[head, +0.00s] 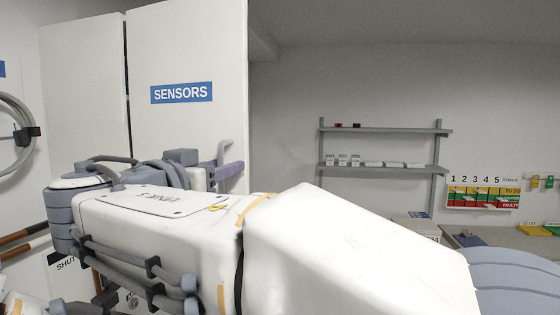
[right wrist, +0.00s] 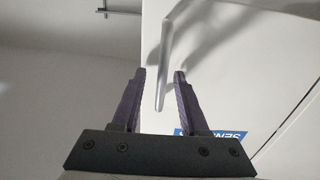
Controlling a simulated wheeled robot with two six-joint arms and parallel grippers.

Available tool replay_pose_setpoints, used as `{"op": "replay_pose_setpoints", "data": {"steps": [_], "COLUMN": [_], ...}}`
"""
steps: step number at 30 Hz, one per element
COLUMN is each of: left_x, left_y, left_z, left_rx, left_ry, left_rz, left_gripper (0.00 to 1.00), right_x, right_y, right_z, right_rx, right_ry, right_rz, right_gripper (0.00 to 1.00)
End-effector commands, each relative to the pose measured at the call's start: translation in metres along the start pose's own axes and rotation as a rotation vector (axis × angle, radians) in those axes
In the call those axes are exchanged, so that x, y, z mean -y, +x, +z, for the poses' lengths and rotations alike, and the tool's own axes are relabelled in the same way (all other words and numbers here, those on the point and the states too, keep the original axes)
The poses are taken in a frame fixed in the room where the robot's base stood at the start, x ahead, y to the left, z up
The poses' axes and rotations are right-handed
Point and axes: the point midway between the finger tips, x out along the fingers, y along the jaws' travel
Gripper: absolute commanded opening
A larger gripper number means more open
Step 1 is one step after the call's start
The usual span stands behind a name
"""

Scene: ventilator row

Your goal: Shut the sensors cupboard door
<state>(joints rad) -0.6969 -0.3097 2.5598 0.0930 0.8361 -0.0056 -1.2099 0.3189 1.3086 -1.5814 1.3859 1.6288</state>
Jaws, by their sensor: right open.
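The sensors cupboard door (head: 190,50) is a tall white panel with a blue SENSORS label (head: 181,93). I cannot tell whether it stands slightly ajar. Its grey bar handle (head: 231,150) is near the door's right edge. My right gripper (head: 228,171) is at the handle, its purple fingers partly hidden behind my arm. In the right wrist view, the open fingers (right wrist: 160,74) stand on either side of the handle (right wrist: 165,62), apart from it. The door's lower part is hidden by my right arm. My left gripper is not in view.
Another white panel (head: 85,100) adjoins the door on the left, with a dark gap between. A coiled hose (head: 15,130) hangs at far left. Grey wall shelves (head: 385,131) and a coloured status board (head: 483,192) are at right.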

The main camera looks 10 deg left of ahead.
Motion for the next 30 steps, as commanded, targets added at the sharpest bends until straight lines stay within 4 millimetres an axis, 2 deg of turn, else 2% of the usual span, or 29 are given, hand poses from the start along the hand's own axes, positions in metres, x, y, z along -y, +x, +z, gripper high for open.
{"op": "replay_pose_setpoints", "data": {"steps": [4, 5, 6, 8, 9, 30], "left_x": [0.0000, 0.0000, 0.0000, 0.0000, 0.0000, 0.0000], "left_y": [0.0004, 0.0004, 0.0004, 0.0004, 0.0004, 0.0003], "left_z": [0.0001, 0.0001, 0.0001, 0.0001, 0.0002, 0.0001], "left_rx": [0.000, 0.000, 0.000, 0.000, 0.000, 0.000], "left_ry": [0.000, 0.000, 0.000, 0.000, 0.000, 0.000], "left_rz": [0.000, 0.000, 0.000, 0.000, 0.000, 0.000], "left_gripper": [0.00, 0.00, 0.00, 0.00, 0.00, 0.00], "right_x": [0.0015, 0.0015, 0.0015, 0.0014, 0.0014, -0.0003], "right_y": [-0.0006, -0.0006, -0.0006, -0.0006, -0.0006, 0.0000], "right_z": [0.0004, 0.0004, 0.0004, 0.0003, 0.0003, 0.0002], "right_rx": [0.000, 0.000, 0.000, 0.000, 0.000, 0.000], "right_ry": [0.000, 0.000, 0.000, 0.000, 0.000, -0.001], "right_rz": [-0.002, -0.002, -0.002, -0.002, -0.002, 0.001], "right_gripper": [0.44, 0.40, 0.25, 0.02, 0.00, 0.00]}}
